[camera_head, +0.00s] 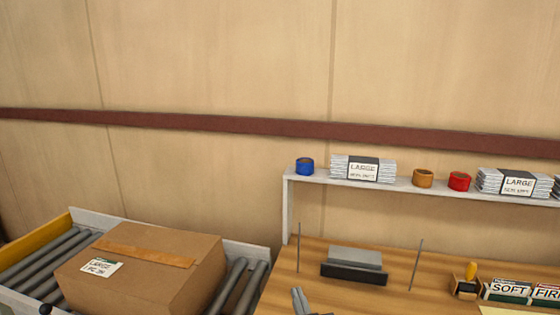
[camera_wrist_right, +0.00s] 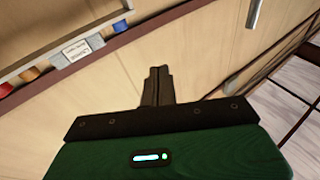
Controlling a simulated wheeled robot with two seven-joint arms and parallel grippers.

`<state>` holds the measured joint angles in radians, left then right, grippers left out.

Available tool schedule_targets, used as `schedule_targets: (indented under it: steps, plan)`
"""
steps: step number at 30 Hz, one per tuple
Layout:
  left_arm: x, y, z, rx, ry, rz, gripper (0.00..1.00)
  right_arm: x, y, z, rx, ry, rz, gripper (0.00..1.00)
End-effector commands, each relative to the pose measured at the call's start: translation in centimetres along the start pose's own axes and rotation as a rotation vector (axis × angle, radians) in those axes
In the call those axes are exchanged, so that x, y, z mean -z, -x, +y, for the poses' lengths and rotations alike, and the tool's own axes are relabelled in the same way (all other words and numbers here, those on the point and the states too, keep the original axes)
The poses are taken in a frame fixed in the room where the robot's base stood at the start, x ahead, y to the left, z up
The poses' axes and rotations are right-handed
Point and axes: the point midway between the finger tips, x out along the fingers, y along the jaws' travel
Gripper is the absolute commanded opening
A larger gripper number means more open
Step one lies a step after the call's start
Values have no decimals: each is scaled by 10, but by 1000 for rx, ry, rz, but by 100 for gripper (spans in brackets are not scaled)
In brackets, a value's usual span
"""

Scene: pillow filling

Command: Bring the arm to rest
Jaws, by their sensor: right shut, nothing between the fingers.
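My right gripper (camera_head: 299,297) shows only by its fingertips at the bottom edge of the head view, in front of the wooden table (camera_head: 395,275). Its fingers are together with nothing between them. In the right wrist view the right gripper (camera_wrist_right: 158,72) is also shut and empty, with the wall behind it. The rest of the right arm is out of the head view. My left gripper is in neither view.
A taped cardboard box (camera_head: 165,270) lies on a roller conveyor (camera_head: 245,285) at the left. A black and grey block (camera_head: 353,265) stands between two thin rods. A shelf (camera_head: 400,184) holds tape rolls and bundles. A stamp (camera_head: 466,281) and labelled boxes (camera_head: 510,292) stand at the right.

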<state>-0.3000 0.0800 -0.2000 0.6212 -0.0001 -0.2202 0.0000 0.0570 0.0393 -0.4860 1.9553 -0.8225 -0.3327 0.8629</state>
Motion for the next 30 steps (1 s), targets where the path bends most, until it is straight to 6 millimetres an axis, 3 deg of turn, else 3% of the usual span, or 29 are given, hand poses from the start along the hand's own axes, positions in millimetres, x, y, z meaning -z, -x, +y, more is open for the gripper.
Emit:
schedule_targets:
  steps: [1,4,10,15,18,27,29,30]
  plan:
    - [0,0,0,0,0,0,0,-16,19,23,-77,-8,-81,0]
    - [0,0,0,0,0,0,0,-47,60,63,-207,-9,-268,0]
    - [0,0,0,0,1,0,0,-101,167,112,-340,0,-693,0]
    - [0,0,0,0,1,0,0,-122,251,123,-325,12,-1001,0]
    - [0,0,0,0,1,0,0,-126,288,122,-293,17,-1131,0]
    - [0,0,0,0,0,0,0,-121,374,113,-159,27,-1421,0]
    - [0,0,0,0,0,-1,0,-118,389,110,-127,29,-1470,0]
    - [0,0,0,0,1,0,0,-131,384,111,-130,29,-1466,0]
